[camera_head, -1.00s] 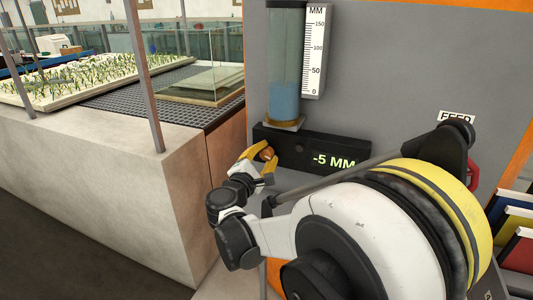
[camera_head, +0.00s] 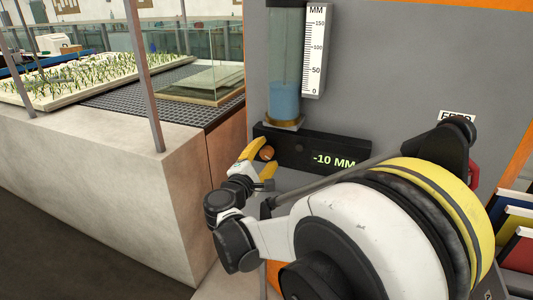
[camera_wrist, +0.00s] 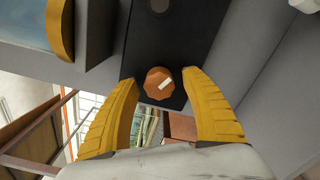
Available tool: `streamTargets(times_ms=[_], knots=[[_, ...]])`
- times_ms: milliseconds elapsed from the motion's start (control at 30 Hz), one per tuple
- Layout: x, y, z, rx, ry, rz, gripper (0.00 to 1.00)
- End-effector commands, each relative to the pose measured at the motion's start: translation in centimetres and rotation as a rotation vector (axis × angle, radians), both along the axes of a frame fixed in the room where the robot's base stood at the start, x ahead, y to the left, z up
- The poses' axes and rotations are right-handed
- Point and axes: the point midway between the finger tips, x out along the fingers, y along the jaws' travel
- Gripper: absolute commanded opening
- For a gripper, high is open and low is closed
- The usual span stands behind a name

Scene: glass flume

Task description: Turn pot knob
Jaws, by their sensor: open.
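The orange-brown pot knob (camera_head: 267,153) sits on the left part of a black panel (camera_head: 345,146) whose green display reads -10 MM. In the wrist view the knob (camera_wrist: 160,83) is ribbed, with a white pointer mark slanting toward the upper right. My gripper (camera_head: 258,155) has yellow fingers and is open in front of the knob. In the wrist view the gripper (camera_wrist: 160,85) has one finger on each side of the knob, with a gap between each finger and the knob.
A clear tube with blue liquid (camera_head: 285,98) on a brass base stands above the panel, beside a white MM scale (camera_head: 315,50). A second dark round control (camera_head: 299,148) is right of the knob. The stone-walled flume (camera_head: 100,160) stands at left.

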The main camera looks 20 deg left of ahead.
Motion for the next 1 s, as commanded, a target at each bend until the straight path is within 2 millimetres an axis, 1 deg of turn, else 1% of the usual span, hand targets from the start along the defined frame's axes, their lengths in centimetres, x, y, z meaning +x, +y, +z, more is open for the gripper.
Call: streamTargets(times_ms=[300, 400, 500, 600, 700, 933, 1000], knots=[[-6.8, 0.7, 0.0, 0.0, 0.0, 0.004, 0.55], [-8.7, 0.8, 0.0, 0.0, 0.0, 0.004, 0.55], [-10.1, 0.9, 0.0, 0.0, 0.0, 0.004, 0.55], [-10.9, 0.9, 0.0, 0.0, 0.0, 0.002, 0.55], [-11.2, 0.9, 0.0, 0.0, 0.0, 0.002, 0.55], [-11.2, 0.9, 0.0, 0.001, -0.001, 0.001, 0.55], [-10.9, 0.4, 0.1, 0.009, 0.008, -0.005, 0.55]])
